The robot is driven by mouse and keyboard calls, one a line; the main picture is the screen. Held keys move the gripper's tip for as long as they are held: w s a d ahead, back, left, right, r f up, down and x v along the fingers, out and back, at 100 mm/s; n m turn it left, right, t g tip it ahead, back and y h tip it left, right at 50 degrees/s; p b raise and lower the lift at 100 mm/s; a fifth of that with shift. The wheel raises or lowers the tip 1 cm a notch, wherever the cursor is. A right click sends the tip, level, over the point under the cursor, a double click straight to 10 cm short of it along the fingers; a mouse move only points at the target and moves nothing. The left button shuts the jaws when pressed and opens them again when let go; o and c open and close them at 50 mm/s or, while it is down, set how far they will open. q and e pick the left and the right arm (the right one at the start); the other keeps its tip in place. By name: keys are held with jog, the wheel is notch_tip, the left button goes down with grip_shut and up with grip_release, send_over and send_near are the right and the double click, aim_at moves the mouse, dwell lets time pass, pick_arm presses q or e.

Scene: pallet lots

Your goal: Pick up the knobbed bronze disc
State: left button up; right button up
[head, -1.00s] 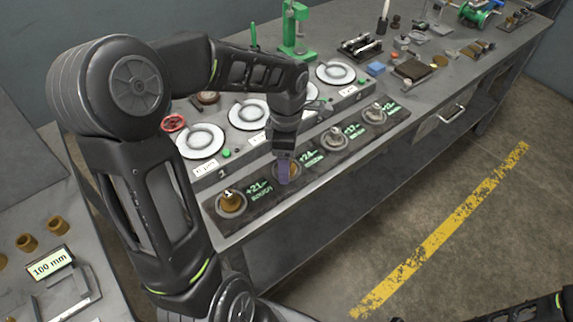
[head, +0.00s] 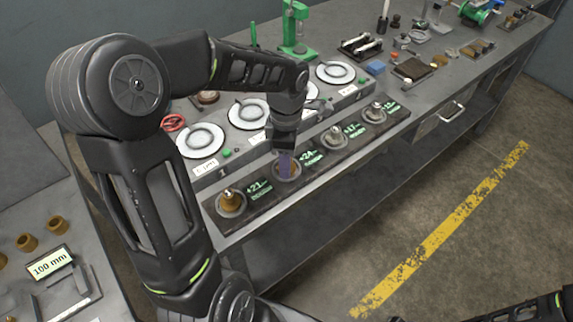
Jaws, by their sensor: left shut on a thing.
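My left gripper (head: 285,163) points down over the second round seat from the left on the dark display strip (head: 257,203). It is shut on the knobbed bronze disc (head: 293,168), which is mostly hidden behind the fingers. I cannot tell whether the disc still touches its seat. Another bronze knobbed piece (head: 230,199) sits in the leftmost seat. Two silver knobbed pieces, one at the third seat (head: 335,134) and one at the fourth (head: 375,112), stand to the right. My right gripper is not in view.
Green-lit number labels (head: 312,157) lie between the seats. Behind the strip is a grey unit with several round white plates (head: 249,114). A green stand (head: 294,35) is behind it. Bronze cylinders (head: 27,242) and a 100 mm sign (head: 51,263) are at lower left.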

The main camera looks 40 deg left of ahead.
pick_arm(q)
grip_shut()
notch_tip(320, 180, up, 10)
jog(key=shift+b, duration=0.4)
dwell(0.3)
dwell(0.4)
